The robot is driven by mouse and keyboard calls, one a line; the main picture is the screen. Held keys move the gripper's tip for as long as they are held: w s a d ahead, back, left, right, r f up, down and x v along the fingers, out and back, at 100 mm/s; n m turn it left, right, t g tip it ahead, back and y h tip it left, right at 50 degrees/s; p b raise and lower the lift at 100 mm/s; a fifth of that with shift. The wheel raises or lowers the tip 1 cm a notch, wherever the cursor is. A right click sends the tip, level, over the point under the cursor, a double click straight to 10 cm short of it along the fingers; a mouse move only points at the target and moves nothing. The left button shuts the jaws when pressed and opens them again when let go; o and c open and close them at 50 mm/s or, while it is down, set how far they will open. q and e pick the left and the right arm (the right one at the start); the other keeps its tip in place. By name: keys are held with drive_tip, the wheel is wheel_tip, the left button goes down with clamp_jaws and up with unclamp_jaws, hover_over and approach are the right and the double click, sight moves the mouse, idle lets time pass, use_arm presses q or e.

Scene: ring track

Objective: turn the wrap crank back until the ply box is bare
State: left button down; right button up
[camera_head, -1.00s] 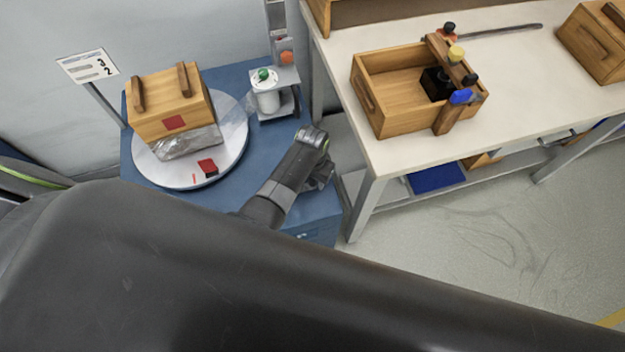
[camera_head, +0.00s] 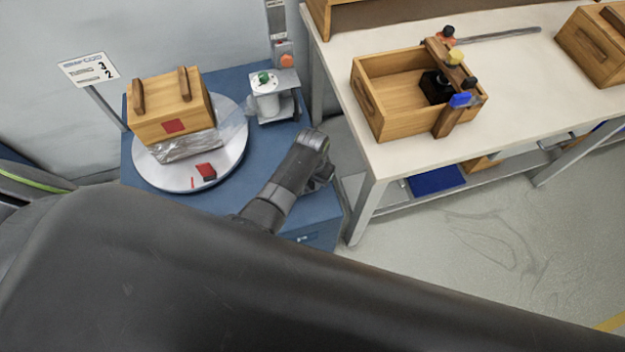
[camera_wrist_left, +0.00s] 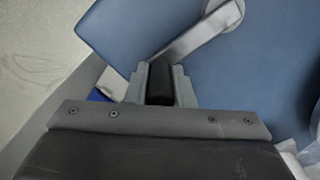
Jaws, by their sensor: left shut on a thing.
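The ply box (camera_head: 160,127), with two wooden bars on top and a red patch on its front, stands on a round pale turntable (camera_head: 226,163). Clear wrinkled film (camera_head: 188,146) covers its lower part, and a sheet of film runs toward the white roll (camera_head: 266,101) at the right. The wrap crank (camera_wrist_left: 198,37) is a grey arm in the left wrist view, against a blue panel. My left gripper (camera_wrist_left: 160,84) is shut on its dark handle (camera_wrist_left: 160,80). In the head view its fingers and the crank are hidden by my arm. My right gripper is not in view.
The turntable stands on a blue cabinet (camera_head: 135,175) with a sign (camera_head: 88,69) at its left. A red block (camera_head: 206,171) lies on the turntable rim. To the right, a workbench (camera_head: 420,150) holds an open wooden crate (camera_head: 400,128) with clamps. The floor before it is clear.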

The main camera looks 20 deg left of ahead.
use_arm(q)
drive_tip(key=shift+w+a+r, duration=0.1)
drive_tip(key=shift+w, duration=0.05)
drive_tip(key=n, duration=0.1)
drive_tip(key=w+a+n, duration=0.1)
drive_tip(key=shift+w+a+r+n+p, duration=0.1)
drive_tip(key=shift+w+a+n+p, duration=0.05)
drive_tip(key=shift+w+n+p, duration=0.15)
drive_tip(key=a+n, duration=0.1)
drive_tip(key=w+a+n, duration=0.1)
drive_tip(key=shift+w+n+p, duration=0.2)
drive_tip(key=shift+n+p, duration=0.2)
drive_tip(key=a+n, duration=0.2)
drive_tip(key=shift+w+n+p, duration=0.35)
drive_tip(key=shift+w+n, duration=0.05)
drive_tip(key=a+n, duration=0.2)
drive_tip(key=shift+a+n+p, duration=0.1)
drive_tip(key=shift+n+p, duration=0.3)
drive_tip(key=shift+a, duration=0.3)
drive_tip(key=c, duration=1.3)
unclamp_jaws()
drive_tip(key=shift+s+a+f, duration=0.1)
drive_tip(key=shift+f, duration=0.1)
drive_tip(key=shift+o, duration=0.2)
drive_tip(key=shift+r, duration=0.1)
